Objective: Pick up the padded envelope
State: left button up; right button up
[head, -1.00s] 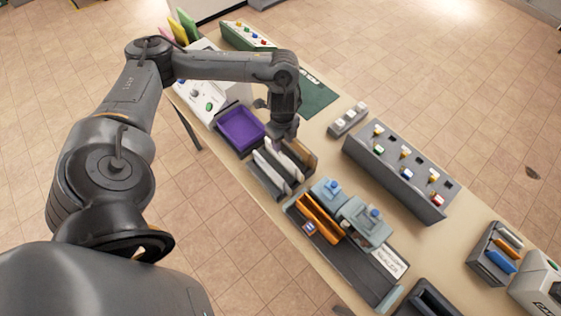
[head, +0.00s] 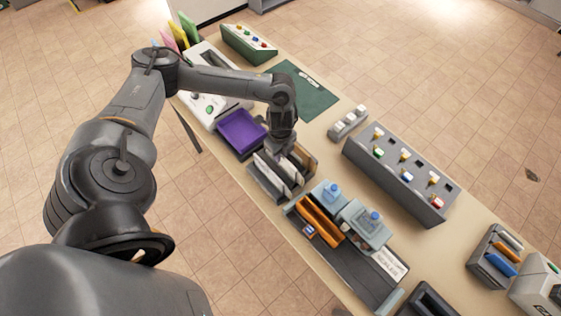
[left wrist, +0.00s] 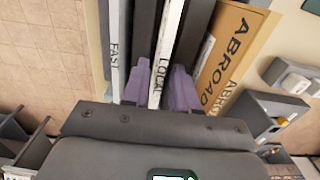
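A dark sorter (head: 262,188) holds upright flat pieces in slots. The left wrist view shows a white piece marked LOCAL (left wrist: 168,45), a white piece marked FAST (left wrist: 114,50) and a tan-brown piece marked ABROAD (left wrist: 240,50). The tan piece looks most like the padded envelope, but I cannot tell for certain. My left gripper (head: 278,154) is low over the sorter. In the left wrist view its purple fingers (left wrist: 160,92) stand apart, one on each side of the LOCAL piece, with a narrow gap at the right finger. My right gripper is not in view.
A purple tray (head: 241,132) lies beyond the sorter. A grey block with colored keys (head: 400,175) stands to the right.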

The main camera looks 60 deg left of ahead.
pick_arm(q)
grip_shut()
jog(key=shift+r, duration=0.15)
